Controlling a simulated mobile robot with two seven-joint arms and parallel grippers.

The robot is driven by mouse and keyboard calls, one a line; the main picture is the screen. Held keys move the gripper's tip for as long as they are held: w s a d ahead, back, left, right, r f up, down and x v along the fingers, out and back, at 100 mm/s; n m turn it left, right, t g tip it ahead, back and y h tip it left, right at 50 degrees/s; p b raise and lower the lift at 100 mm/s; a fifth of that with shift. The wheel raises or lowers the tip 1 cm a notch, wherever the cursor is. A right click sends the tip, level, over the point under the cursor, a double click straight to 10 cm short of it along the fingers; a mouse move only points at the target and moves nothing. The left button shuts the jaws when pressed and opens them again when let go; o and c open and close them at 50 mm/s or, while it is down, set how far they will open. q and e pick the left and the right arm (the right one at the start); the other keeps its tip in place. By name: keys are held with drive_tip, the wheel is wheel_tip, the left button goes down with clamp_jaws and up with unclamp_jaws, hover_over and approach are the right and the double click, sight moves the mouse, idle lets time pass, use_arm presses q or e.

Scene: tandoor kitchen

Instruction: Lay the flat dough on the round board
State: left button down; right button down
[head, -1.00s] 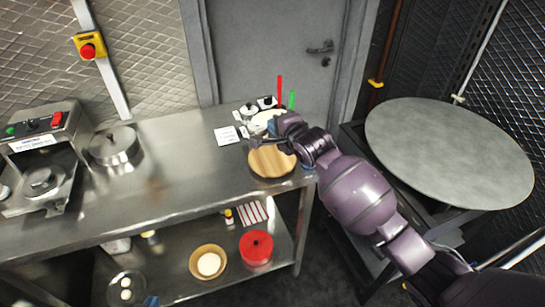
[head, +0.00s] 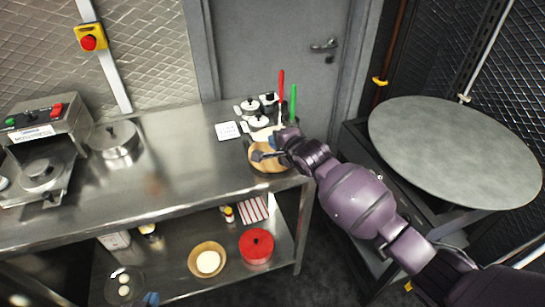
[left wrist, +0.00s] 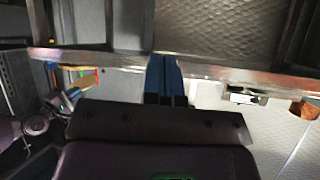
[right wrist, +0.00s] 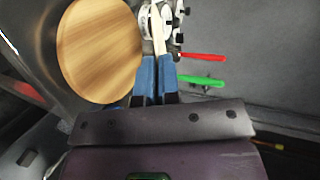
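The round wooden board (head: 268,161) lies on the right end of the steel counter; it also shows in the right wrist view (right wrist: 98,50). My right gripper (head: 272,154) is over the board. The pale flat dough (head: 264,133) is by its fingers, over the board's far edge. In the right wrist view the dough (right wrist: 157,32) is a thin pale edge-on strip between the blue fingertips, beside the board. My left gripper (left wrist: 164,75) looks shut and empty, its fingers together; its blue tip (head: 152,299) shows low in the head view.
Lidded pots (head: 251,106), a red-handled tool (head: 281,84) and a green-handled tool (head: 293,102) stand behind the board. A white card (head: 228,131) lies left of them. A large grey disc (head: 455,150) is at right. The counter's middle (head: 180,160) is clear.

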drive_tip(key=shift+f+b, duration=0.7)
drive_tip(key=shift+f, duration=0.25)
use_arm(q)
drive_tip(key=shift+w+d+f+b, duration=0.1)
drive_tip(key=shift+w+f+b, duration=0.1)
drive_tip(key=shift+f+b, duration=0.3)
drive_tip(key=shift+w+f+b, duration=0.15)
drive_tip(key=shift+w+f, duration=0.05)
drive_tip(key=shift+f, duration=0.5)
use_arm(e)
drive_tip(key=shift+f, duration=1.4)
drive_tip(key=c, duration=1.6)
unclamp_jaws()
use_arm(q)
drive_tip(key=shift+s+f, duration=0.15)
use_arm(e)
drive_tip(key=shift+o, duration=0.5)
